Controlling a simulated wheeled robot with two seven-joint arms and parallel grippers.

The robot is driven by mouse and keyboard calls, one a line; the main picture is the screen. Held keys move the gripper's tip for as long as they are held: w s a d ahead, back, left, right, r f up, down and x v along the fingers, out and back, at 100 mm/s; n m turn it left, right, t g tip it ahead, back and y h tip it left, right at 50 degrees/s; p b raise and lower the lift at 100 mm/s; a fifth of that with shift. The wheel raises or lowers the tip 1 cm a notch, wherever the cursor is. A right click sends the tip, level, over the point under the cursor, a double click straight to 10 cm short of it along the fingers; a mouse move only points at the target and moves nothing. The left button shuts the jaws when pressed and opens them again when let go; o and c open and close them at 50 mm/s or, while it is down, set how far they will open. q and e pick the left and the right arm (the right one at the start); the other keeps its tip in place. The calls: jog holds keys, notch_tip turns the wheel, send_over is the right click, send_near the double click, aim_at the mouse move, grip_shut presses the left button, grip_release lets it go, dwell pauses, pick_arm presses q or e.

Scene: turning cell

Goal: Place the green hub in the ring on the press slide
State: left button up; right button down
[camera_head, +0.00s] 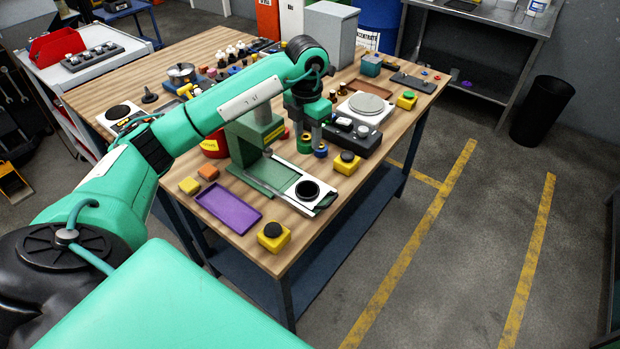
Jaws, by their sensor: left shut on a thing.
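The press (252,140) is a green frame on the wooden bench, with a pale slide (283,173) running out toward the front. A black ring (307,190) sits at the slide's outer end and looks open in the middle. My left gripper (311,143) points down behind and above the slide, beyond the ring. It is shut on what looks like the green hub (304,147), small and partly covered by the fingers. A blue round part (321,152) shows beside the fingertips. Whether the hub touches the bench is unclear. My right gripper is not in view.
A purple tray (228,206) lies left of the slide. Yellow button boxes stand in front (273,236) and to the right (346,162). A dark control box (354,137) and a scale (365,104) stand behind right. The bench's front right corner is clear.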

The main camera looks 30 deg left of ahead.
pick_arm(q)
notch_tip(320, 180, down, 16)
jog(key=p, duration=0.4)
jog(key=shift+w+f+p, duration=0.1)
jog(key=shift+f+p, duration=0.1)
jog(key=shift+p, duration=0.1)
jog(key=shift+f, duration=0.1)
jog(key=o, duration=1.2)
jog(key=shift+c, duration=0.2)
